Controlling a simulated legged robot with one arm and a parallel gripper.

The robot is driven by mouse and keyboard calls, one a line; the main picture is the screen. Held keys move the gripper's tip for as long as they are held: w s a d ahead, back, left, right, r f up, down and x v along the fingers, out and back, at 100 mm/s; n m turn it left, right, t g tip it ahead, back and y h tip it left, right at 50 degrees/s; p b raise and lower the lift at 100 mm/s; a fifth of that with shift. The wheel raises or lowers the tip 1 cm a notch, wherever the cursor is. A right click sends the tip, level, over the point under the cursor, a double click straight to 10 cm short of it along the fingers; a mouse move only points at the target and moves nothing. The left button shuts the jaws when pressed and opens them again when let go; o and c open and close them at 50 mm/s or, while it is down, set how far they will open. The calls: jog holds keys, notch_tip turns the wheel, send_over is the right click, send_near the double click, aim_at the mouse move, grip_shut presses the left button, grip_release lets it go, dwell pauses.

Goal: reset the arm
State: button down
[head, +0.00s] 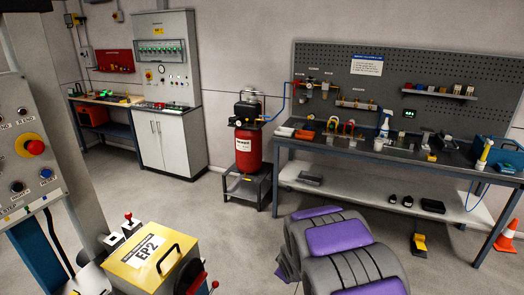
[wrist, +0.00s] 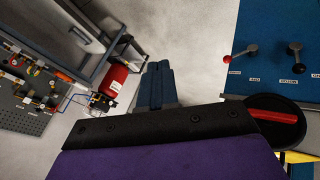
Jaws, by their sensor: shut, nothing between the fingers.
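My gripper (wrist: 158,68) shows in the wrist view as two dark blue-grey fingers side by side, closed together with nothing between them. They point out over bare grey floor and touch nothing that I can see. The dark bar and purple cover of my own wrist fill the bottom of that view. In the head view my grey and purple arm is folded low at the bottom centre. I cannot make out the fingertips there.
A yellow EP2 box (head: 150,256) with levers stands at the lower left, beside a control panel (head: 28,145). A red compressor (head: 248,150) stands on a low stand. A workbench (head: 345,153) with tools runs along the right, near an orange cone (head: 507,236). Open floor lies between.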

jog(key=s+d+r+m+g+h, duration=0.1)
jog(key=s+d+r+m+g, duration=0.15)
jog(key=s+d+r, duration=0.35)
jog(key=s+r+m+g+b, duration=0.1)
jog(key=s+r+m+g, duration=0.1)
jog(key=s, duration=1)
jog(key=s+r+m+g+b, duration=0.1)
jog(key=s+r+m+g, duration=0.1)
jog(key=s, duration=1.1)
jog(key=s+r+m+g+b, duration=0.1)
jog(key=s+r+m, duration=0.3)
jog(key=s, duration=0.8)
jog(key=shift+s+g, duration=0.3)
jog(key=shift+g, duration=0.45)
jog(key=shift+r, duration=0.1)
